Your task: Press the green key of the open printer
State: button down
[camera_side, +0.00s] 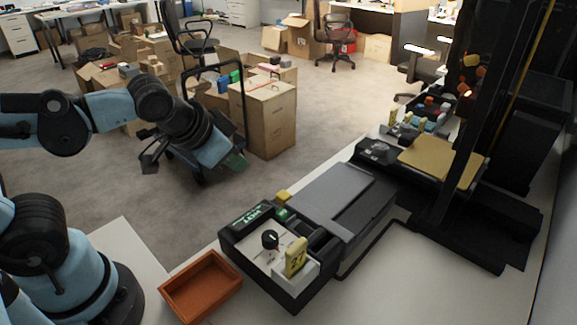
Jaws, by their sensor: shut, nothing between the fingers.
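A dark printer-like machine (350,259) with a grey flat top (334,200) stands on the white bench at lower centre. Its front left corner carries a dark panel with green-and-white lettering (250,214). A small green patch (282,212), possibly the green key, lies just right of the lettering, beside a yellow block (283,197). A black knob (270,239) and a yellow numbered piece (296,257) stand on its light front plate. My gripper (149,157), dark and partly lost against the background, is shut and empty at upper left, well away from the machine.
An orange-brown tray (201,288) sits left of the machine. A second dark machine with a tan board (440,161) stands behind it, beside a tall black frame (472,130). Cartons (269,118) and a black cart handle stand on the floor behind my wrist.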

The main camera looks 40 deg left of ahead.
aim_at(280, 216)
jog(key=w+d+r+m+t, duration=0.2)
jog(key=d+m, duration=0.3)
jog(key=d, duration=0.3)
jog(key=shift+w+d+r, duration=0.25)
jog(key=shift+w+r, duration=0.05)
jog(key=shift+r, duration=0.2)
jog(key=shift+f, duration=0.1)
jog(key=shift+f, duration=4.3)
jog(key=shift+f, duration=0.2)
jog(key=shift+f, duration=0.25)
